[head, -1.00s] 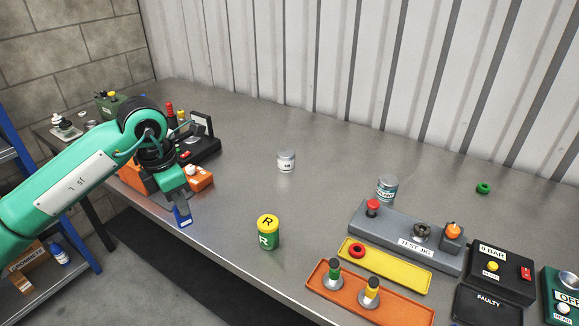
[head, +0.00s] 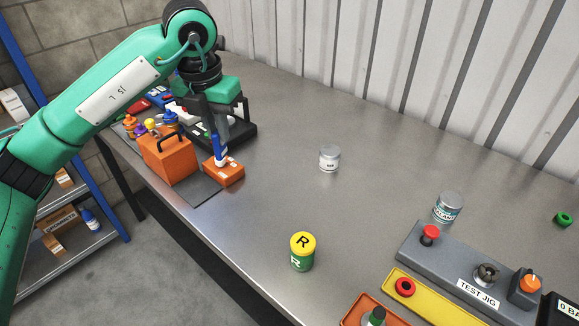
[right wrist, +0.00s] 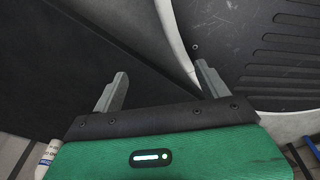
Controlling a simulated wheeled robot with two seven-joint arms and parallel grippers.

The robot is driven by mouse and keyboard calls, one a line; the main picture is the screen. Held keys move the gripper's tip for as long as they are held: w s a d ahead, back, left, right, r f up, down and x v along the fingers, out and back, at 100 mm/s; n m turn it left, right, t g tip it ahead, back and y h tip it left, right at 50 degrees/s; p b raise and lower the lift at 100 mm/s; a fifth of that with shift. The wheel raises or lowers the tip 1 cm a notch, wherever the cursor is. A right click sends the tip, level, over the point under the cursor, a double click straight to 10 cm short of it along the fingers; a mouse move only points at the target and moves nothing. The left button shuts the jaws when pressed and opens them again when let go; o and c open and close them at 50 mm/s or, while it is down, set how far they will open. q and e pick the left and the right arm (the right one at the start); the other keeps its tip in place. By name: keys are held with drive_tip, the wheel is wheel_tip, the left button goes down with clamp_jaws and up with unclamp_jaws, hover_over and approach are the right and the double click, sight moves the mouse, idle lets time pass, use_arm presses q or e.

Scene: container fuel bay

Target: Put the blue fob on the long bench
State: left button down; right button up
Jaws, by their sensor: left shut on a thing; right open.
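The blue fob (head: 217,149) is a small blue piece with a white part, in the head view. My left gripper (head: 216,137) is shut on it and points down, holding it upright at the left end of the long bench (head: 255,210). The fob's lower end is over or against a small orange block (head: 225,176); I cannot tell if they touch. The fingers partly hide the fob. The long bench has a bare grey metal top. My right gripper (right wrist: 160,88) is open and empty in the right wrist view, away from the bench.
An orange box with a black handle (head: 168,157) stands left of the fob, with a black device behind. A white tin (head: 329,158), a yellow-lidded green can (head: 302,251), a teal-labelled tin (head: 448,206) and the test jig (head: 465,270) stand rightward.

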sight(222, 158)
use_arm(q)
drive_tip(key=shift+s+f, duration=0.4)
drive_tip(key=shift+f, duration=0.2)
wheel_tip(222, 158, down, 4)
drive_tip(key=shift+f+p, duration=0.2)
drive_tip(key=shift+p, duration=0.4)
wheel_tip(222, 158, down, 14)
drive_tip(key=p, duration=0.2)
drive_tip(key=shift+w+r+p, duration=0.1)
drive_tip(key=shift+r+p, duration=0.1)
drive_tip(key=shift+p, duration=0.1)
drive_tip(key=shift+f, duration=0.35)
use_arm(e)
drive_tip(key=s+r, duration=0.2)
drive_tip(key=s, duration=0.5)
drive_tip(key=shift+g, duration=0.4)
drive_tip(key=shift+f, duration=0.1)
